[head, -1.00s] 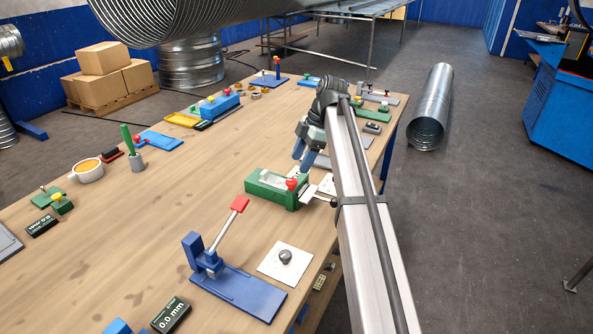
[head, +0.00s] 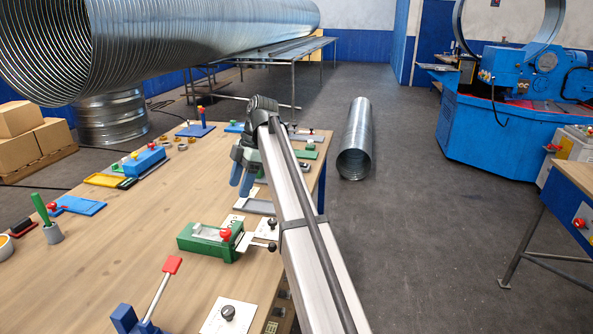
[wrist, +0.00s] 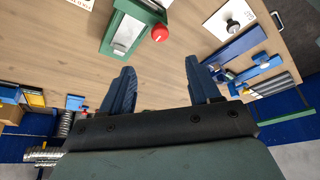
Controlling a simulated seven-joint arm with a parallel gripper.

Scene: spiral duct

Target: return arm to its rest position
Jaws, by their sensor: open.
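My gripper (head: 243,176) is above the right part of the wooden workbench (head: 120,250), its blue fingers pointing down. In the wrist view my gripper (wrist: 160,90) shows two blue fingers spread wide with nothing between them. A green fixture (head: 209,242) with a red knob sits on the bench nearer than the gripper. The same green fixture shows at the top of the wrist view (wrist: 128,35), apart from the fingers.
A blue lever press (head: 135,320) with a red handle stands at the near edge. Plates with black knobs (head: 228,314) lie along the bench's right side. A spiral duct (head: 357,140) lies on the floor beyond. A blue machine (head: 520,110) stands at right. Open floor lies between.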

